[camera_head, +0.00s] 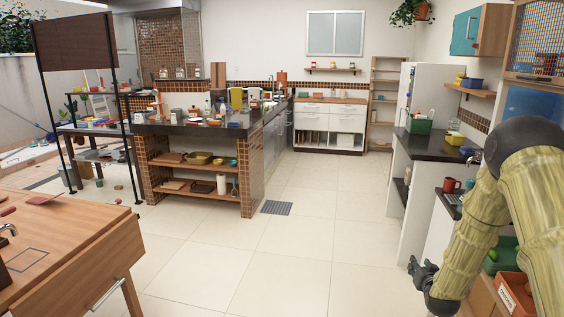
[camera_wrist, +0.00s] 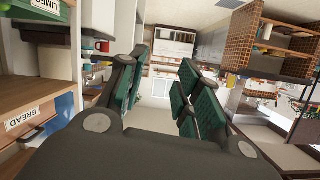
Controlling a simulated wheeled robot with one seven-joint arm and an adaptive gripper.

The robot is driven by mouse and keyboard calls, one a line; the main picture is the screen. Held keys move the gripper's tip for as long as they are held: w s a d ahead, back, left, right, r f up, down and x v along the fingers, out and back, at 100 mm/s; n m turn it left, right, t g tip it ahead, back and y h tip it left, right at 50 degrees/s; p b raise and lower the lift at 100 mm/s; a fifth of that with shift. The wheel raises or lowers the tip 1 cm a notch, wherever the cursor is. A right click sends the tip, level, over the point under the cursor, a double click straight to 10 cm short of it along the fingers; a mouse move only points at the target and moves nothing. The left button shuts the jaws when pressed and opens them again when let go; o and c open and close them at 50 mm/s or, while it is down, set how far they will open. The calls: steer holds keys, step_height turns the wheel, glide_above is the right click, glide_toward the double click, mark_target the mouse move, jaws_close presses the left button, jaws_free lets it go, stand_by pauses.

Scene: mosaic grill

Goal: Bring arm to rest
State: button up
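My arm (camera_head: 490,215) is on the right of the head view, bent, with its yellow forearm hanging down. My gripper (camera_head: 422,272) is low at the right, over the floor and beside the right-hand counter.
Close on the right are a red mug (camera_head: 451,185), a green box (camera_head: 504,254) and an orange labelled box (camera_head: 513,293). A wooden table (camera_head: 75,235) stands at left. The middle floor (camera_head: 290,240) is clear.

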steer(key=s+a+f+n+g+y, duration=0.1)
steer(key=s+a+f+g, duration=0.1)
steer(key=s+a+f, duration=0.45)
steer(key=s+a+f+g, duration=0.2)
steer(key=s+a+f, duration=0.1)
steer(key=s+f, duration=0.55)
steer(key=s+a+f+n+g+y, duration=0.1)
steer(key=s+a+f+g, duration=0.3)
steer(key=s, duration=0.5)
steer(key=s+a+f+g, duration=0.2)
steer(key=s+a, duration=0.1)
steer(key=s, duration=0.7)
steer(key=s+a+f+n+g, duration=0.1)
steer(key=s+a, duration=0.3)
steer(key=s, duration=0.7)
steer(key=s+a+f+g+y, duration=0.1)
steer(key=s+a+f+g, duration=0.1)
steer(key=s, duration=0.8)
steer(key=shift+s+a+f+n+g, duration=0.25)
steer(key=shift+a+n+g, duration=0.2)
steer(key=shift+a, duration=0.35)
